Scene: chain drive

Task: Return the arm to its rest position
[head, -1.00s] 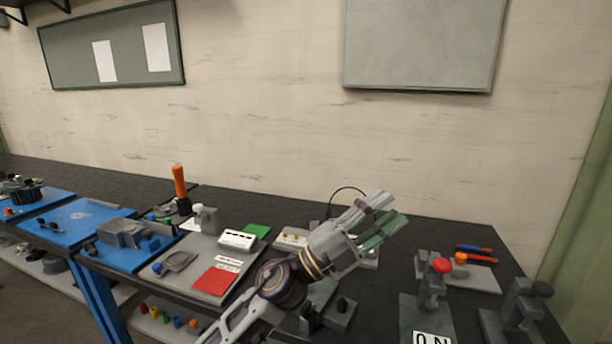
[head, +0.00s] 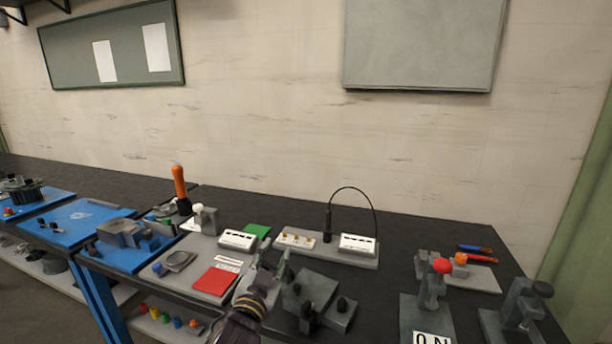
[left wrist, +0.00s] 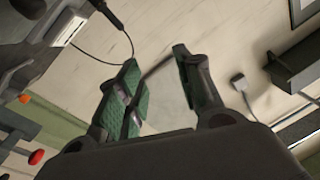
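My left gripper (head: 275,268) is low in the head view, over the front of the dark bench beside the red pad. It points up and away, partly foreshortened. In the left wrist view its two green-padded fingers (left wrist: 160,92) stand apart, with wall and a grey board showing between them. I see nothing held between the fingers. My right gripper is in neither view.
The dark bench (head: 400,238) carries a grey block fixture (head: 318,292) just right of the gripper. A grey base with a cable loop (head: 352,192) stands behind. A red-knobbed stand (head: 432,290) is at right. A red pad (head: 215,281) lies at left.

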